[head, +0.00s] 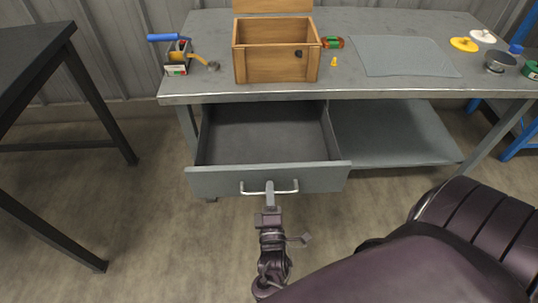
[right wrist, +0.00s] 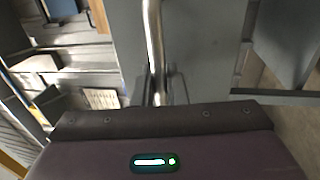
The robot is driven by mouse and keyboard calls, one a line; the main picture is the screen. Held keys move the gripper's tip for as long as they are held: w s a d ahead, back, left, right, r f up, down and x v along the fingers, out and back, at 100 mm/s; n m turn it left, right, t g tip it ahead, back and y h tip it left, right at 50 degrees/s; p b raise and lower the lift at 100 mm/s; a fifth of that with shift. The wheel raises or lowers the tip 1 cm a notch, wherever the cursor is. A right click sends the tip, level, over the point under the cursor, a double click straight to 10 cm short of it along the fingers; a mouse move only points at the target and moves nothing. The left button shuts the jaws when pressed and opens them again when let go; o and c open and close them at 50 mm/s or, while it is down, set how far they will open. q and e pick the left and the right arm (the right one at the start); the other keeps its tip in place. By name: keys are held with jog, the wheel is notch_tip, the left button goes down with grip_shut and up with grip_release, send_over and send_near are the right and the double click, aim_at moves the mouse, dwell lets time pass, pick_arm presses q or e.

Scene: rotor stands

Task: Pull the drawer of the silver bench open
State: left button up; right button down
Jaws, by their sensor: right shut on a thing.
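The grey drawer (head: 215,180) of the silver bench (head: 400,92) stands pulled out towards me, and its inside shows empty. Its front carries a silver bar handle (head: 289,191). My right gripper (head: 270,189) is shut on the middle of the handle. In the right wrist view the handle (right wrist: 153,40) runs down between the fingers of the gripper (right wrist: 158,92), beside the grey drawer front (right wrist: 205,45). My left gripper does not show in either view.
On the bench top stand a wooden box (head: 275,65), a small caddy (head: 177,58) with a blue-handled tool, a grey mat (head: 403,55), and yellow (head: 464,44) and white discs. A dark table (head: 30,55) stands at the left. The floor before the drawer is free.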

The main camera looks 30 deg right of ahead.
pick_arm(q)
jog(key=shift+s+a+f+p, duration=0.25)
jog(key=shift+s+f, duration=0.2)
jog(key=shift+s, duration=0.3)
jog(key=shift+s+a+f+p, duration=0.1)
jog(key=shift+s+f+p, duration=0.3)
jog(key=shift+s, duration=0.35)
pick_arm(e)
jog(key=shift+r+v, duration=0.2)
jog(key=shift+v, duration=0.75)
jog(key=shift+r+v, duration=0.2)
jog(key=shift+v, duration=0.75)
jog(key=shift+r+v, duration=0.15)
jog(key=shift+v, duration=0.85)
jog(key=c, duration=1.5)
grip_release()
jog(key=shift+c, duration=0.2)
